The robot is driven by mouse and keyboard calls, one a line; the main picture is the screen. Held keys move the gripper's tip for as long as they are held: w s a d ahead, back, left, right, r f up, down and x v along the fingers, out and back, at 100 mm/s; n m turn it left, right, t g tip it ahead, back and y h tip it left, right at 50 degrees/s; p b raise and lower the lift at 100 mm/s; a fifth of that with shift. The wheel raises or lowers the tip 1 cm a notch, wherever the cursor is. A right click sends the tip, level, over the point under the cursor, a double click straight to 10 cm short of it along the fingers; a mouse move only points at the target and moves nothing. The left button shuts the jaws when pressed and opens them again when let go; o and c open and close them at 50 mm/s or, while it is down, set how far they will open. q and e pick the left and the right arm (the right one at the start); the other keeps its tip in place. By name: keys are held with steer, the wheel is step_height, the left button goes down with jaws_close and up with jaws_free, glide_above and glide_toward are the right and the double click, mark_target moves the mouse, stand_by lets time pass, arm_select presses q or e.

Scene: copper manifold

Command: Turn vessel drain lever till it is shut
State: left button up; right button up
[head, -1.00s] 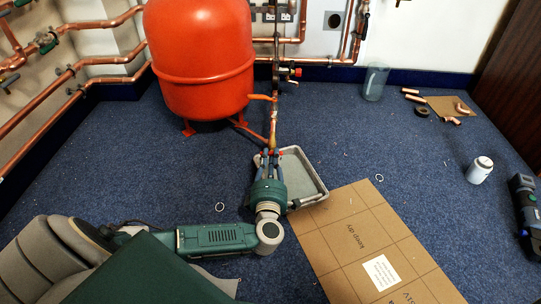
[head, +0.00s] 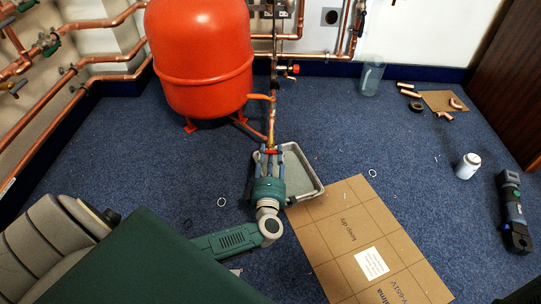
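The red expansion vessel (head: 202,60) stands on the floor against the back wall. A copper pipe (head: 271,125) comes down beside it to a low end over a grey tray (head: 312,178). A small red lever (head: 272,152) shows at this low end, lying across the picture; it looks like the drain lever. My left gripper (head: 271,155) points away from me at the lever, with its fingers apart on either side of it. I cannot tell whether they touch it. My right gripper is out of view.
A cardboard sheet (head: 362,240) lies right of my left arm. A white can (head: 468,165), a dark green power tool (head: 514,212) and a clear container (head: 371,78) stand or lie to the right. Copper pipes (head: 60,85) line the left wall. Blue carpet between is mostly clear.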

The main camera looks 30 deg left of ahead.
arm_select(q)
steer(key=shift+s+f, duration=0.1)
steer(key=shift+s+d, duration=0.15)
steer(key=shift+s, duration=0.05)
steer(key=v, duration=0.7)
steer(key=shift+d, duration=0.1)
stand_by(0.3)
